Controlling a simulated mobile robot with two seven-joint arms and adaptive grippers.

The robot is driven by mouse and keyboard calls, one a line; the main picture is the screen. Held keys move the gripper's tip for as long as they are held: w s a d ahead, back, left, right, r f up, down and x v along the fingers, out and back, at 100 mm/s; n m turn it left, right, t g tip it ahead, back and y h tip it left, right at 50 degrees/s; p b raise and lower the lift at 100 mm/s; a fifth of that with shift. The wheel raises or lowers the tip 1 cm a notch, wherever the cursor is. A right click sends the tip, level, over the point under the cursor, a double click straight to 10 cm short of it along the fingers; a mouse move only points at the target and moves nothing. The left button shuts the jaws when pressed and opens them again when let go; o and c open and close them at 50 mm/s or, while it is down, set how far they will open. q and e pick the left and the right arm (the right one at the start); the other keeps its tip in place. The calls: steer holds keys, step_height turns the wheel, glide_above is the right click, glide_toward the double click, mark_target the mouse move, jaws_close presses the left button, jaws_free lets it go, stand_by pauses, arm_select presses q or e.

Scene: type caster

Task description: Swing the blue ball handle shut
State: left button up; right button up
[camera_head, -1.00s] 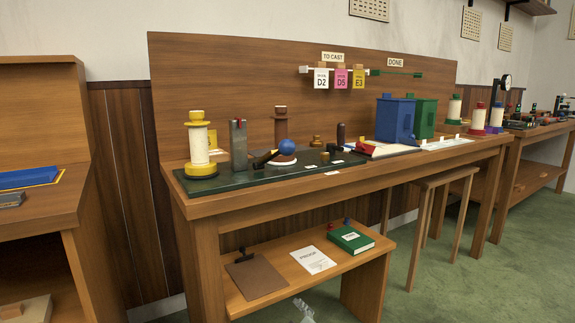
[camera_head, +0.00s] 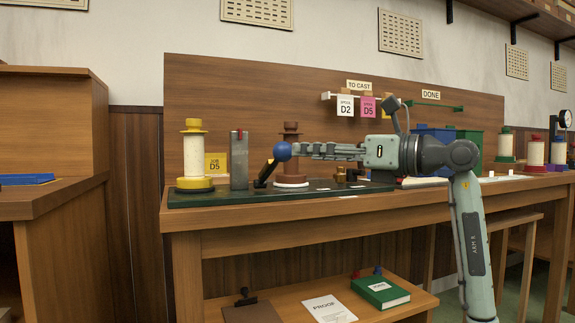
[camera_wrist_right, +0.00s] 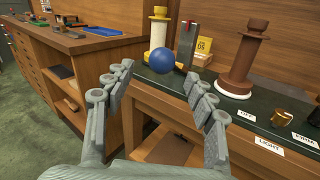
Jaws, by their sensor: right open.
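The blue ball (camera_head: 282,151) tops a dark lever (camera_head: 265,174) that slants up to the right from the green base plate (camera_head: 228,196). The ball also shows in the wrist view (camera_wrist_right: 160,60), just past the gap between the fingertips. My right gripper (camera_head: 299,150) reaches in from the right at ball height, fingers pointing left, tips close to the ball. In the wrist view its two fingers (camera_wrist_right: 158,78) are spread apart with nothing between them. Whether a finger touches the ball I cannot tell. My left gripper is not in view.
A grey upright block (camera_head: 239,160) and a yellow-ended spool (camera_head: 194,155) stand left of the ball. A brown spool (camera_head: 291,133) stands behind the gripper's tips. Small brass parts (camera_wrist_right: 283,117) sit on the plate. The bench front is clear.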

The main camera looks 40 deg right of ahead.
mark_target(282, 152)
steer(key=x, duration=0.7)
steer(key=shift+w, duration=0.35)
jaws_close()
